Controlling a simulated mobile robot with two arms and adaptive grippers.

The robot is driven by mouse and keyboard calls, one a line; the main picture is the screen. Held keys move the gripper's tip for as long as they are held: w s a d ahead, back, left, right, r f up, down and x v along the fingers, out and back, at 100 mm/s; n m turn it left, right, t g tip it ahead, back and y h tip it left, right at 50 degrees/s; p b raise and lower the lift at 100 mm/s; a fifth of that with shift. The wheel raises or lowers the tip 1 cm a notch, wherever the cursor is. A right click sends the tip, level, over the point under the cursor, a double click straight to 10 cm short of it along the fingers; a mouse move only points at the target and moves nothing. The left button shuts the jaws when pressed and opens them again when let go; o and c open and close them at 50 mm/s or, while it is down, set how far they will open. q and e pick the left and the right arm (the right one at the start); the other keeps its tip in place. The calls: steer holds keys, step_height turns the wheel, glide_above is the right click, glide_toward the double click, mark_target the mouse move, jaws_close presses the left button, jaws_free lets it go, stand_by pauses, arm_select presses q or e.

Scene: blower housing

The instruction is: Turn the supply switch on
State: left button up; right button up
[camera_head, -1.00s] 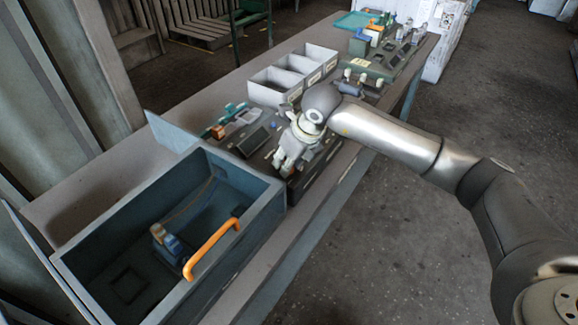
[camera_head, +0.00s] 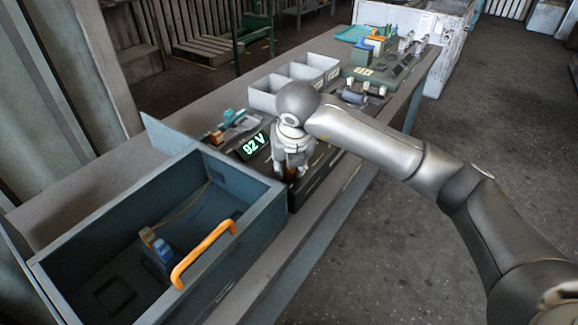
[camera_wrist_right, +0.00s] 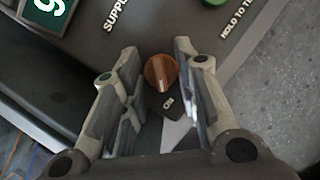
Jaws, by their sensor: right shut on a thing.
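The supply switch (camera_wrist_right: 161,73) is a brown rotary knob on a dark panel, with "SUPPLY" lettering at its left and a small "ON" label just below it in the right wrist view. My right gripper (camera_wrist_right: 158,62) is over the panel with a finger on each side of the knob, shut on it. In the head view the right gripper (camera_head: 289,170) points down at the panel and mostly hides the switch. The panel's display (camera_head: 255,145) is lit and reads "92 V". My left gripper is not in view.
A blue-grey open box (camera_head: 235,262) with an orange handle (camera_head: 203,255) stands in front on the bench. Grey bins (camera_head: 265,101) are behind the panel. A green button (camera_wrist_right: 214,2) sits near the knob, by "HOLD TO" lettering.

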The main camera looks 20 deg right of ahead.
stand_by(0.4)
steer(key=o, duration=1)
steer(key=shift+r, duration=0.1)
steer(key=v, duration=1.1)
steer(key=shift+s+r, duration=0.1)
steer(key=shift+r, duration=0.3)
